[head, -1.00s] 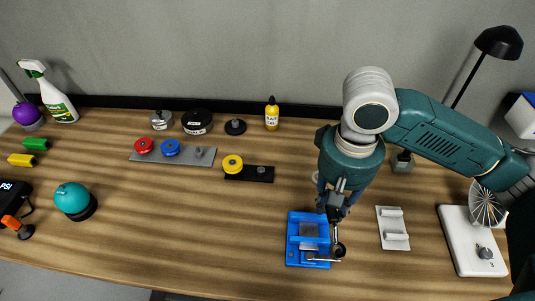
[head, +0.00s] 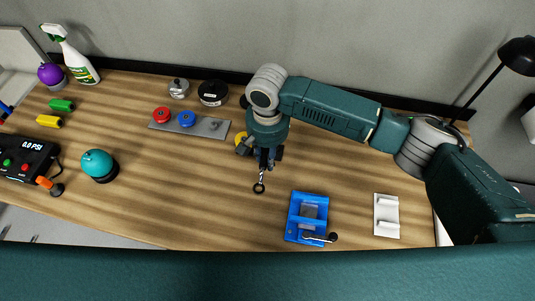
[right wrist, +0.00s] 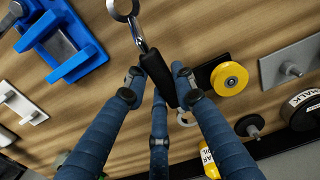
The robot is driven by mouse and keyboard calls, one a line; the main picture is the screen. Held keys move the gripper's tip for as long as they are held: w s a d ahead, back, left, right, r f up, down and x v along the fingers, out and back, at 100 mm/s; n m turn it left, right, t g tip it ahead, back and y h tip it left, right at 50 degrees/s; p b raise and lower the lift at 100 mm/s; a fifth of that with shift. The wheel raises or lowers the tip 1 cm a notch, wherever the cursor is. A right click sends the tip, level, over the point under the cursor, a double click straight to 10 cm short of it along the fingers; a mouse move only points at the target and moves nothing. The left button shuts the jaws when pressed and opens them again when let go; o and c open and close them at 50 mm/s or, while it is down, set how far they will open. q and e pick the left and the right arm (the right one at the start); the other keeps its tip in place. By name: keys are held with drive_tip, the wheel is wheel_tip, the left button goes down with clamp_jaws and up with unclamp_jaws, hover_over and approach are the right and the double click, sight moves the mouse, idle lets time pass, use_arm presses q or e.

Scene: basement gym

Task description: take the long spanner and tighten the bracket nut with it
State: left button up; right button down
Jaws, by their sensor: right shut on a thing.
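My right gripper (head: 266,160) is shut on a spanner, whose ring end (head: 258,188) points down toward the bench front in the head view. The gripper hangs just in front of a yellow wheel (head: 241,140) on a dark plate, largely hidden by the gripper in the head view. A grey plate (head: 203,127) with red and blue knobs carries a small metal nut-like piece (head: 213,124). I cannot tell which piece is the bracket nut.
A blue vice-like holder (head: 294,222) with a black-knobbed crank stands front right, beside a white rack (head: 386,229). A teal ball (head: 97,164) and a gauge box (head: 25,160) are left. A black tin (head: 213,92) stands behind. The front middle of the bench is clear.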

drive_tip(key=shift+s+r, duration=0.1)
drive_tip(key=shift+r, duration=0.05)
drive_tip(key=shift+s+a+r+p, duration=0.1)
drive_tip(key=shift+p, duration=0.8)
drive_tip(key=shift+f+b, duration=0.45)
drive_tip(key=shift+f, duration=0.15)
use_arm(q)
drive_tip(key=shift+w+d+b, duration=0.15)
drive_tip(key=shift+d+b, duration=0.05)
drive_tip(key=shift+b, duration=0.3)
use_arm(e)
drive_tip(key=shift+f, duration=1.85)
use_arm(q)
drive_tip(key=shift+r+p, duration=1.45)
drive_tip(key=shift+p, duration=0.05)
drive_tip(key=shift+f+b, duration=0.4)
use_arm(e)
drive_tip(key=shift+f, duration=1.05)
